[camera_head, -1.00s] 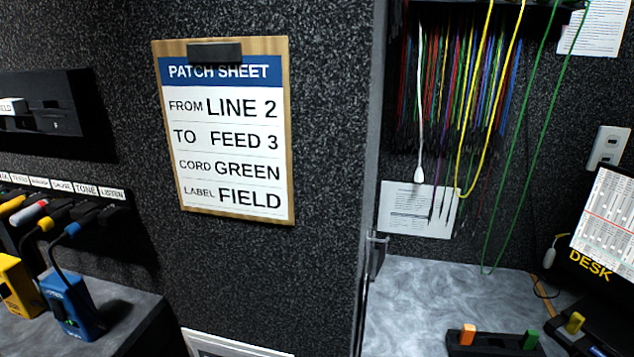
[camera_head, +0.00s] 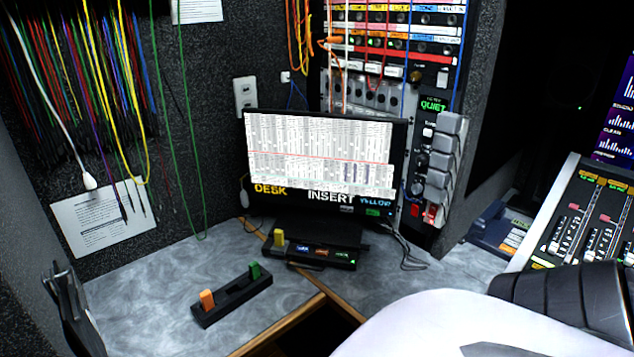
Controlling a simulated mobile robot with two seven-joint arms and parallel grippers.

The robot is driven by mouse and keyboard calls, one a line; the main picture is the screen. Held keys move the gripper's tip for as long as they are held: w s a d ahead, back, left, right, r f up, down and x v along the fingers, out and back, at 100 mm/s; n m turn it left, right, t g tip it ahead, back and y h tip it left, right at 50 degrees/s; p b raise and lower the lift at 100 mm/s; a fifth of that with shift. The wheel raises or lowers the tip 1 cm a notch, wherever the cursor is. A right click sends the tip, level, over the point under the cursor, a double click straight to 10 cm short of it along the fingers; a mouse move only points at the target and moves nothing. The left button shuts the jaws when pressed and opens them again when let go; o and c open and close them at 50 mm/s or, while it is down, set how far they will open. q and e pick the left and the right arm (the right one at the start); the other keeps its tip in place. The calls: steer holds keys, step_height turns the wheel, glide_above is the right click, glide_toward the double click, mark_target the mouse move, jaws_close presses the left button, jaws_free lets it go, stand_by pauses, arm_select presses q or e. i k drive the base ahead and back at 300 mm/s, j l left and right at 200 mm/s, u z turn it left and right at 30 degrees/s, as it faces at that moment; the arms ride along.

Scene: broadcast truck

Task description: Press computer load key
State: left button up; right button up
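The computer monitor (camera_head: 320,150) stands on the desk in the middle, showing a patch chart above the words DESK, INSERT and YELLOW. A low black key box (camera_head: 312,264) sits in front of it. A yellow block (camera_head: 279,238) stands at the box's left end. Small keys with blue (camera_head: 301,249), orange (camera_head: 321,252) and green (camera_head: 342,256) labels sit along its top. Their lettering is too small to read, so I cannot tell which is the load key. My white arm link (camera_head: 450,325) fills the bottom right.
A black rack (camera_head: 232,297) with orange and green blocks lies on the grey desk (camera_head: 150,300). Hanging cords (camera_head: 75,70) are at left. A patch bay (camera_head: 390,50) rises behind the monitor. A mixing console (camera_head: 585,215) is at right. A dark gap opens at bottom centre.

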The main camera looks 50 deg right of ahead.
mark_target(300, 248)
steer(key=z, duration=0.45)
steer(key=i+j+z, duration=0.1)
steer(key=z, duration=0.4)
steer(key=j+z, duration=0.2)
steer(key=z, duration=0.25)
steer(key=j+z, duration=0.1)
steer(key=z, duration=0.35)
steer(key=i+j, duration=0.05)
